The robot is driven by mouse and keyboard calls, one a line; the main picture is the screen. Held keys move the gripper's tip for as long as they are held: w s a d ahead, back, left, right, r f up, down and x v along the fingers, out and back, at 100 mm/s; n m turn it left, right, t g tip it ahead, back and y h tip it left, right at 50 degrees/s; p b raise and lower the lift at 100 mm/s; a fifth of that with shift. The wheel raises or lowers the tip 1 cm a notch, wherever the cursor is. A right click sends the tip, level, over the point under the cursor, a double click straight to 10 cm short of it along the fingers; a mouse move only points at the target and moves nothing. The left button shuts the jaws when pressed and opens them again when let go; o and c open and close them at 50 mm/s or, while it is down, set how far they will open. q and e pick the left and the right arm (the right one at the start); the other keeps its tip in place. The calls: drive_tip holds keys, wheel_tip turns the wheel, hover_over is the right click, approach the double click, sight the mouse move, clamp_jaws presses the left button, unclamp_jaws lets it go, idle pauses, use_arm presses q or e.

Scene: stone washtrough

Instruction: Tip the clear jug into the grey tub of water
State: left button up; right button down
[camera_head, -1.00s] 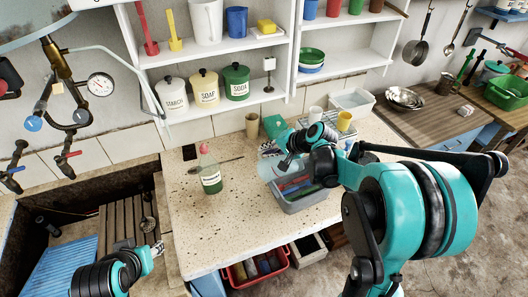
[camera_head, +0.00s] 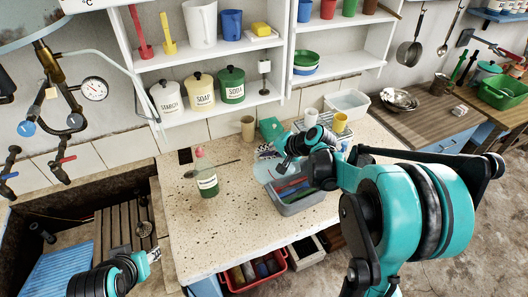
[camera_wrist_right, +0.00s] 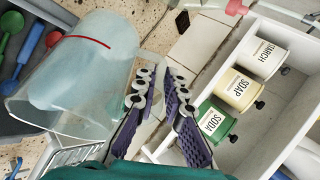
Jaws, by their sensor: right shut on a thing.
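The clear jug (camera_head: 264,170) is at my right gripper (camera_head: 283,163), beside and partly over the back left of the grey tub (camera_head: 303,206). In the right wrist view the jug (camera_wrist_right: 85,75) is see-through, bluish, with a red line, and looks tilted. My right gripper (camera_wrist_right: 165,112) is shut on it, though the grip point itself is hard to see.
A green soap bottle (camera_head: 205,174) stands left of the tub on the speckled counter (camera_head: 230,225). A dish rack with cups (camera_head: 341,122) is behind the tub. Canisters (camera_head: 201,90) line the shelf above. The counter front is clear.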

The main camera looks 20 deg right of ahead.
sight(275, 158)
drive_tip(key=shift+s+d+f+t+y+b, duration=0.15)
drive_tip(key=shift+s+d+t+y+b, duration=0.2)
drive_tip(key=shift+d+b, duration=0.35)
drive_tip(key=shift+d+y+b, duration=0.1)
drive_tip(key=shift+y+b, duration=0.25)
drive_tip(key=shift+b, duration=0.15)
drive_tip(key=shift+s+r+t, duration=0.1)
drive_tip(key=shift+r+t, duration=0.1)
drive_tip(key=shift+t, duration=0.05)
drive_tip(key=shift+d, duration=0.1)
idle(0.4)
drive_tip(key=b, duration=0.1)
drive_tip(key=d+y+b, duration=0.1)
drive_tip(key=shift+s+d+f+m+t+b, duration=0.1)
drive_tip(key=shift+s+f+m+t+b, duration=0.2)
drive_tip(key=shift+f+m+t+b, duration=0.1)
drive_tip(key=shift+s+d+y+b, duration=0.1)
drive_tip(key=shift+d+y+b, duration=0.05)
drive_tip(key=shift+y+b, duration=0.15)
drive_tip(key=shift+d+r, duration=0.1)
drive_tip(key=shift+r, duration=0.05)
